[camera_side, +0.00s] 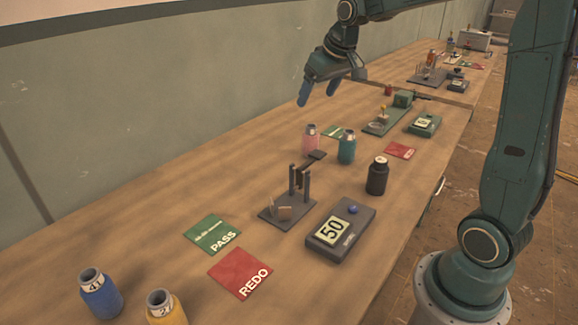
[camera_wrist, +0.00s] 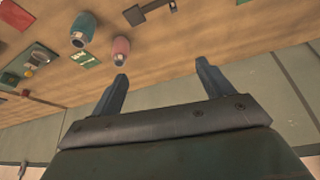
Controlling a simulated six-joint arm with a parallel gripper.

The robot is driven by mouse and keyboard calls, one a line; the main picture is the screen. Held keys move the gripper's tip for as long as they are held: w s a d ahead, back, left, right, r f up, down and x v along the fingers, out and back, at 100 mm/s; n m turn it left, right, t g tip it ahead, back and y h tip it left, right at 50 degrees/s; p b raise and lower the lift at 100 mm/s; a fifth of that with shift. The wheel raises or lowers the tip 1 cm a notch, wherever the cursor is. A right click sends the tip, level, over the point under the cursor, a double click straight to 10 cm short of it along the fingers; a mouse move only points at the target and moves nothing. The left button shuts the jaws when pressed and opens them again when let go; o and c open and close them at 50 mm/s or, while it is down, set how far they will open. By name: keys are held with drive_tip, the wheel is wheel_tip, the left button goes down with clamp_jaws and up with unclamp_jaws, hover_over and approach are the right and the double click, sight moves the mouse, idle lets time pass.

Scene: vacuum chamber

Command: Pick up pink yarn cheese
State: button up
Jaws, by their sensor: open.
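A pink spool-like bottle with a grey top (camera_side: 310,138) stands upright on the wooden table, just left of a teal one; it is the only pink thing of this kind I see. My gripper (camera_side: 318,92) hangs above the table near the wall, above the pink bottle in the side view. Its two blue fingers are spread with nothing between them; they also show in the wrist view (camera_wrist: 160,78).
A teal bottle (camera_side: 347,146) stands close to the pink one. A black bottle (camera_side: 377,177), a dark stand (camera_side: 290,200), a display box marked 50 (camera_side: 340,230), green PASS card (camera_side: 213,235) and red REDO card (camera_side: 240,273) lie nearer. Blue (camera_side: 100,295) and yellow (camera_side: 166,310) bottles stand in front.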

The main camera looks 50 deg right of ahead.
drive_tip(key=w+d+f, duration=0.5)
drive_tip(key=w+d, duration=0.1)
drive_tip(key=d, duration=0.2)
drive_tip(key=m, duration=0.1)
approach(315, 129)
drive_tip(key=shift+w+f, duration=0.4)
drive_tip(key=shift+w, duration=0.1)
drive_tip(key=shift+f, duration=0.1)
drive_tip(key=shift+x, duration=4.2)
drive_tip(key=shift+s+f+g, duration=0.15)
drive_tip(key=shift+f+g, duration=0.05)
drive_tip(key=shift+g, duration=0.1)
drive_tip(key=shift+x, duration=2.45)
drive_tip(key=shift+d, duration=0.15)
